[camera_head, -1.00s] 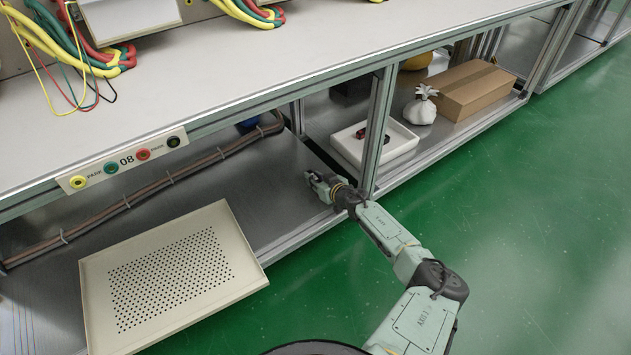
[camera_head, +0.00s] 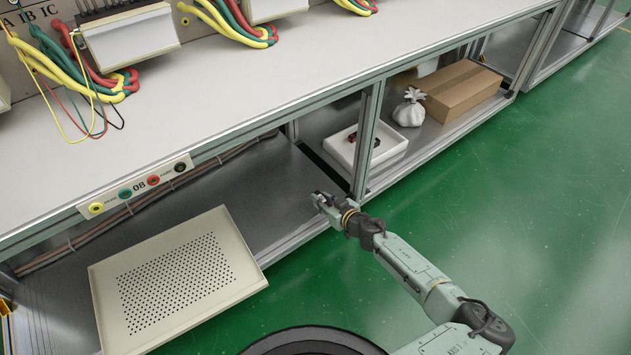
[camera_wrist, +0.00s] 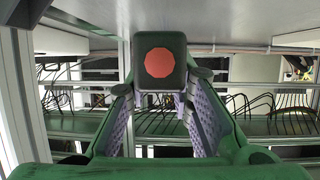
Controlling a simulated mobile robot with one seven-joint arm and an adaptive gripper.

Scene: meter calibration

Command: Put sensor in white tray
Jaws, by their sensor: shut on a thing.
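My gripper (camera_wrist: 158,105) is shut on the sensor (camera_wrist: 160,62), a dark block with a red octagonal face, held between the fingers in the wrist view. In the head view my gripper (camera_head: 322,202) is above the front edge of the lower shelf, left of a vertical post. The sensor is too small to make out clearly there. The white tray (camera_head: 392,157) sits on the lower shelf beyond the gripper, partly behind the post. Small dark and red items lie in it.
A vertical metal post (camera_head: 367,143) stands between gripper and tray. A beige perforated tray (camera_head: 246,262) is at left. A white bag (camera_head: 410,112) and cardboard box (camera_head: 462,92) are right of the white tray. The worktop (camera_head: 300,62) overhangs the shelf; green floor is clear at right.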

